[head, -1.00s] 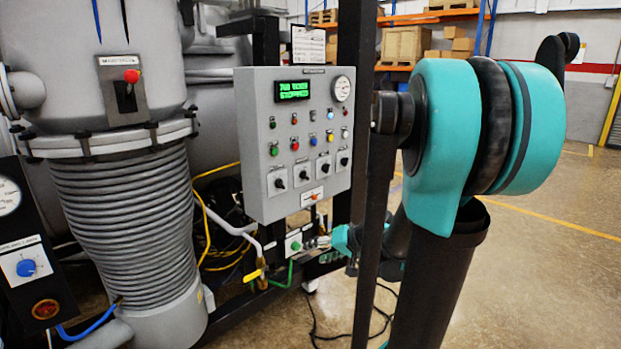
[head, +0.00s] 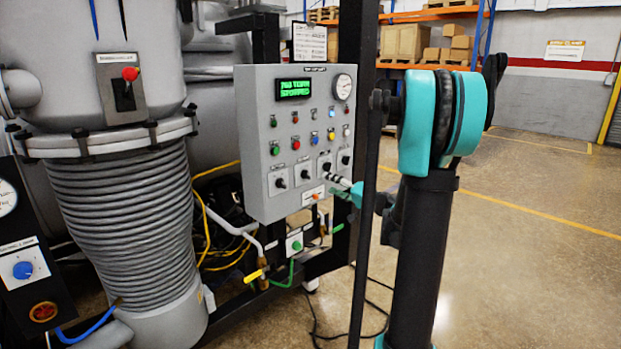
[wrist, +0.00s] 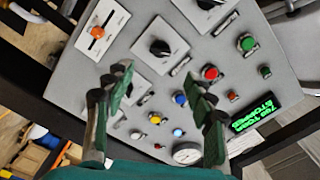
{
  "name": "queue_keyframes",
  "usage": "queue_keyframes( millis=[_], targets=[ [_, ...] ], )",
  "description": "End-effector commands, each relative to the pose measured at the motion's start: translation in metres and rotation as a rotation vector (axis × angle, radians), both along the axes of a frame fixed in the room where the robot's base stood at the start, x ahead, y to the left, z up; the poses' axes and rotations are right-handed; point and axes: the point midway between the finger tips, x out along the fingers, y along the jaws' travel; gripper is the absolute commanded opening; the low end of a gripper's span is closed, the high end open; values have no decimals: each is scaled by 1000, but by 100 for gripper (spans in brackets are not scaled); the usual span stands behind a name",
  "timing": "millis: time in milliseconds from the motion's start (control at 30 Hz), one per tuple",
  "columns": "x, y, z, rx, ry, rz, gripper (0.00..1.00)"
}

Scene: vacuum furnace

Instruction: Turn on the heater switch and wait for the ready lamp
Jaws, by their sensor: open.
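The grey control panel (head: 255,140) carries a row of black rotary switches, one of them (head: 279,183) at the lower left. Their labels are too small to read, so I cannot tell which is the heater switch. In the wrist view a black rotary switch (wrist: 160,47) shows just beyond the fingertips. Small lamps and coloured buttons sit above the switches; I cannot tell which lamp is the ready lamp. The green display (head: 294,89) appears to read 760 TORR STOPPED. My gripper (wrist: 160,88) is open and empty, in front of the panel's lower right; it also shows in the head view (head: 328,178).
An orange switch (head: 313,195) is at the panel's lower edge. A green-button box (head: 296,244) hangs below. The furnace bellows (head: 120,220) are at left. The floor at right is clear.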

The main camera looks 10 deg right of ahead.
Motion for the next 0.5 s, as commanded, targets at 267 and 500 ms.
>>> queue_keyframes(
  millis=[267,500],
  targets=[
    [45,34,0,0,1,3,55],
    [74,55,0,-1,1,2,55]
  ],
)
